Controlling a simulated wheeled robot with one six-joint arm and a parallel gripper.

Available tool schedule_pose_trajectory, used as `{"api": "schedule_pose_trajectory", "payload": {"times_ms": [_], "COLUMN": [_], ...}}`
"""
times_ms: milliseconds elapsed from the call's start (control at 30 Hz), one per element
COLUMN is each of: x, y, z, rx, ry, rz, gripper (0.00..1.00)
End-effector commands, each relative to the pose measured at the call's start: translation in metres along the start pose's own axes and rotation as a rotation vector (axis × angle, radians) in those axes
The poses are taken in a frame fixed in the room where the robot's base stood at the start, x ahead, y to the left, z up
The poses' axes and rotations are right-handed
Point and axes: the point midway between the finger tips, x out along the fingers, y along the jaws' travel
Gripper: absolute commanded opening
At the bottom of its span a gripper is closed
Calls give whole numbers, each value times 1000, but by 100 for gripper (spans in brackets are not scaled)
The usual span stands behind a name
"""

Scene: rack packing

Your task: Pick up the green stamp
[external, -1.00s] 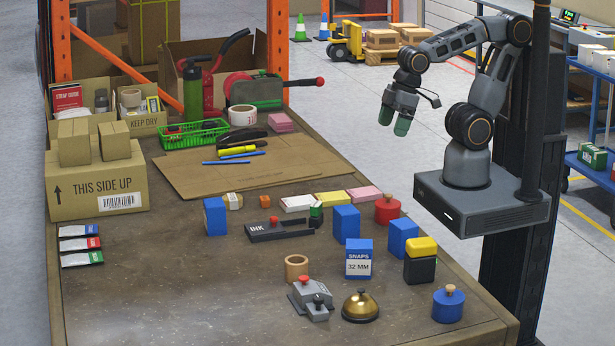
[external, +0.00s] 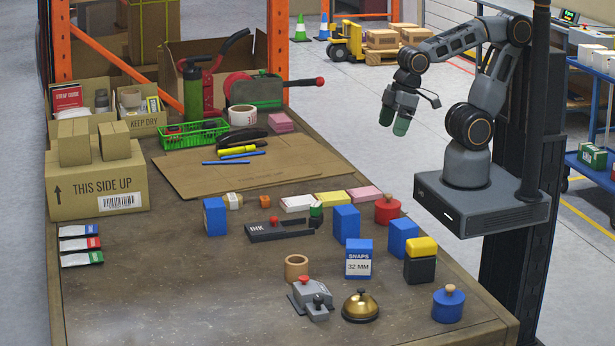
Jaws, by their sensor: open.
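The small stamp with green on top and a dark lower part (external: 316,211) is at the right end of the dark tray marked INK (external: 262,237), near the middle of the table. Its base is too small to make out clearly. A small red knob (external: 274,219) shows at the tray's back edge. My gripper (external: 394,117) hangs in the air to the upper right of the stamp, well apart from it. Its fingers point down, are spread open and hold nothing.
Blue boxes (external: 346,224) stand close to the right of the stamp, with a red wooden-knobbed pot (external: 387,210) beyond. White, yellow and pink pads (external: 332,198) lie behind it. A brass bell (external: 360,306) is in front. The table's left front is mostly clear.

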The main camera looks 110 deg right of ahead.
Motion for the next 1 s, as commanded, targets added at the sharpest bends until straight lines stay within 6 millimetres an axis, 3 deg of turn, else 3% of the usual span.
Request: {"api": "schedule_pose_trajectory", "payload": {"times_ms": [167,400,567,667,1000], "x": [0,2,24,42,123], "y": [0,0,-2,-4,-16], "z": [0,0,2,-14,-116], "rx": [0,-1,-7,-14,209], "ry": [0,-4,-88,-152,-322], "rz": [0,0,-2,-3,37], "gripper": [62,62,62,62,62]}}
